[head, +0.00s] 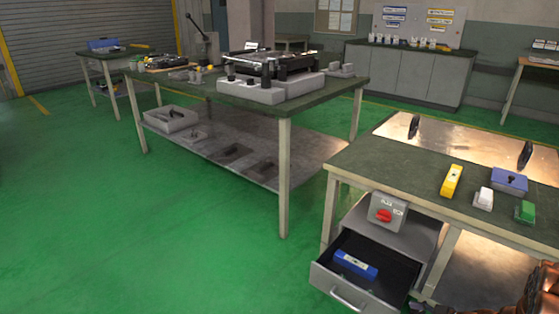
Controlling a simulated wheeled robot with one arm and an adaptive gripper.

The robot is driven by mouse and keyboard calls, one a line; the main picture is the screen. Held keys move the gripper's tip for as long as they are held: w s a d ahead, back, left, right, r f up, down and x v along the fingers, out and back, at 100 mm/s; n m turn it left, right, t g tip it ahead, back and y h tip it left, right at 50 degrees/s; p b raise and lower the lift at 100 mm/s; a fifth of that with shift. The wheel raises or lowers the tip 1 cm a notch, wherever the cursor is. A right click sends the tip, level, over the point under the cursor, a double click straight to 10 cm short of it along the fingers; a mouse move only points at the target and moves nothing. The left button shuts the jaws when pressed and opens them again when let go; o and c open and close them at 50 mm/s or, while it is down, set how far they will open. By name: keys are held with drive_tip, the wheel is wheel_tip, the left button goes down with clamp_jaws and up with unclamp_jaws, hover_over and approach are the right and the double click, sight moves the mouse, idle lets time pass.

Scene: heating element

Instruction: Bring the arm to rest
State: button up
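The copper-coloured part of my arm (535,297) shows in the bottom right corner of the head view, cut off by the frame edge. A dark piece that looks like my gripper (424,307) shows at the bottom edge, just right of the open drawer's front corner. Most of it is out of frame, so its fingers and anything between them are hidden. The drawer (345,297) under the right workbench is pulled open. A blue block-like item (355,264) lies inside it.
The right workbench (395,165) carries a yellow item (451,181), a white one (483,199), a green one (525,211) and a blue box (509,181). A red-button box (387,213) sits above the drawer. Another workbench (300,108) stands behind. Green floor (130,230) is clear at left.

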drive_tip(key=w+d+r+m+h+p, duration=0.1)
drive_tip(key=w+d+r+h+p, duration=0.35)
drive_tip(key=r, duration=0.45)
drive_tip(key=w+d+r+m+h+p, duration=0.1)
drive_tip(key=w+d+r+h+p, duration=0.25)
drive_tip(key=d+r, duration=0.45)
drive_tip(key=s+a+r+m+g+h+p, duration=0.1)
drive_tip(key=s+r+m+h+p, duration=0.15)
drive_tip(key=r, duration=0.95)
drive_tip(key=s+a+r+m+g+h+p, duration=0.15)
drive_tip(key=r+h+p, duration=0.25)
drive_tip(key=r, duration=0.8)
drive_tip(key=s+a+r+m+g+p, duration=0.35)
drive_tip(key=s+a+r+p, duration=0.25)
drive_tip(key=s+a+r, duration=0.55)
drive_tip(key=s+a+r+g+y+p, duration=0.2)
drive_tip(key=s+a+r+y+p, duration=0.1)
drive_tip(key=s+a, duration=0.8)
drive_tip(key=s+a+r+g+y+p, duration=0.2)
drive_tip(key=s+a+r+p, duration=0.3)
drive_tip(key=s+a, duration=0.7)
drive_tip(key=shift+s+r+y, duration=0.3)
drive_tip(key=shift+r+y, duration=0.2)
drive_tip(key=shift+y, duration=0.05)
drive_tip(key=shift+c, duration=0.3)
